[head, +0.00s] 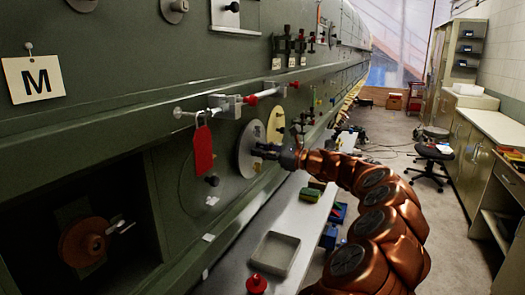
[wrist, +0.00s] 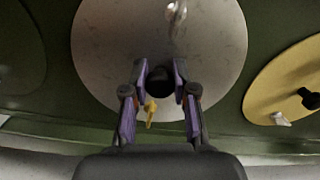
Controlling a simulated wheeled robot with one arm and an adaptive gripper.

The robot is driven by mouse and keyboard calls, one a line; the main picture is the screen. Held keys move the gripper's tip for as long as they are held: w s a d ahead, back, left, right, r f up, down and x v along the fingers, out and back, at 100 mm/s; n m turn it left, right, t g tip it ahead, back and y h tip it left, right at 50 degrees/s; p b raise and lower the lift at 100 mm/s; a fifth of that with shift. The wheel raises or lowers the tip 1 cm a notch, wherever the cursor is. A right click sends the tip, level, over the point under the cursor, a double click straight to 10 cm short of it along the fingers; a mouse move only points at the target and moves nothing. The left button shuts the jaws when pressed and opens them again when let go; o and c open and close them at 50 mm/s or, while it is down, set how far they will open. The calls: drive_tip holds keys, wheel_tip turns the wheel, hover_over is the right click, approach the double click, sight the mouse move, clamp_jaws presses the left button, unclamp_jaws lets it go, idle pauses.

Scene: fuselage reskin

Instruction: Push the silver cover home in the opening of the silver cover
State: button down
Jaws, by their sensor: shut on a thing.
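The silver cover (head: 246,163) is a round grey disc against the green fuselage side, and it fills the upper middle of the wrist view (wrist: 110,50). My gripper (head: 262,151) is at the face of the cover. In the wrist view my gripper (wrist: 160,78) has its two fingers on either side of the cover's dark knob (wrist: 160,76), shut on it. The opening's rim is hidden behind the disc. I cannot tell how deep the cover sits. A small yellow piece (wrist: 150,110) shows between the fingers, below the knob.
A yellow round cover (head: 276,122) is just right of the silver one. A red tag (head: 203,150) and a clamp bar (head: 230,102) are up and left. Below is a bench with an empty grey tray (head: 273,254). The aisle on the right has a stool (head: 432,152).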

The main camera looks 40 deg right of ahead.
drive_tip(key=shift+p+x, duration=0.35)
drive_tip(key=shift+x, duration=0.45)
drive_tip(key=c, duration=0.8)
unclamp_jaws()
drive_tip(key=shift+c, duration=0.2)
drive_tip(key=v, duration=0.5)
drive_tip(key=shift+w+p, duration=0.1)
drive_tip(key=shift+p, duration=0.3)
